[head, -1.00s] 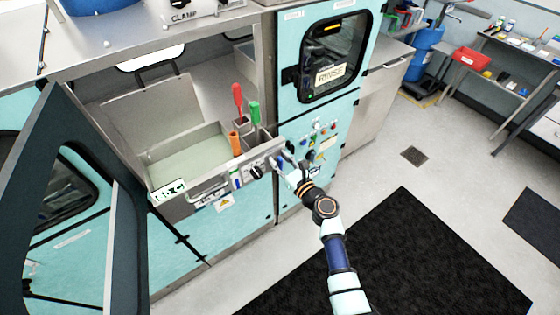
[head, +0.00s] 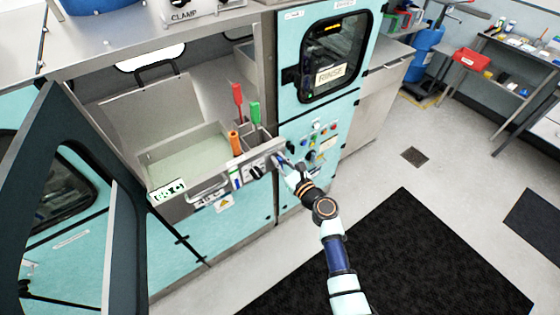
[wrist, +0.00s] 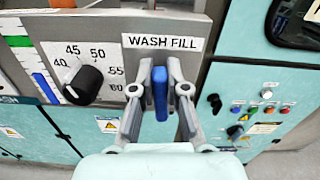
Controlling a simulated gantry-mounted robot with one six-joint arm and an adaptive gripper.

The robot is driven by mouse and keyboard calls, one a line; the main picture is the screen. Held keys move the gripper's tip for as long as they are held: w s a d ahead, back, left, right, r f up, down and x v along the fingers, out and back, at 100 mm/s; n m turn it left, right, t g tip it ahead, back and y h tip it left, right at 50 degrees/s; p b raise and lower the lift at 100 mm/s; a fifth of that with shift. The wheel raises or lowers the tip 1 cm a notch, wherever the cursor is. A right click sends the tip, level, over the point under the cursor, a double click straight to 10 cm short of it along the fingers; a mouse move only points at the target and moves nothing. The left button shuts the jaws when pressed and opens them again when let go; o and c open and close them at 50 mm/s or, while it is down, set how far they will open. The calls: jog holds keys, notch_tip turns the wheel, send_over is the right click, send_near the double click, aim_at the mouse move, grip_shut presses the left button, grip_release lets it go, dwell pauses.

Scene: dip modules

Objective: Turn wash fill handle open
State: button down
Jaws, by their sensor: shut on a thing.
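The wash fill handle is a blue lever (wrist: 160,92) under the "WASH FILL" label (wrist: 162,42) in the wrist view. It points roughly straight down. My gripper (wrist: 160,82) has one finger on each side of the handle and is shut on it. In the head view my gripper (head: 287,168) is at the right end of the wash tank's front panel. The handle shows there only as a small blue spot (head: 279,160), partly hidden by the gripper.
A black dial (wrist: 84,85) with a temperature scale sits left of the handle. The teal rinse cabinet (head: 289,98) with buttons and knobs stands to the right. A dark open door (head: 75,125) is at the left. Screwdriver-like handles (head: 238,95) stand in the tank's compartments.

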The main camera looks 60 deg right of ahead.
jog(key=shift+w+a+f+n+b, duration=0.15)
jog(key=shift+a+f+n+b, duration=0.15)
jog(key=shift+n+b, duration=2.05)
jog(key=shift+w+a+f+n+b, duration=0.15)
jog(key=shift+a+f+n+b, duration=0.2)
jog(key=shift+n+b, duration=2)
jog(key=shift+w+a+f+n+b, duration=0.15)
jog(key=shift+f+n+b, duration=0.55)
jog(key=shift+n, duration=3)
jog(key=shift+r+b, duration=0.35)
jog(key=c, duration=1.2)
grip_release()
jog(key=shift+o, duration=0.2)
jog(key=v, duration=1.2)
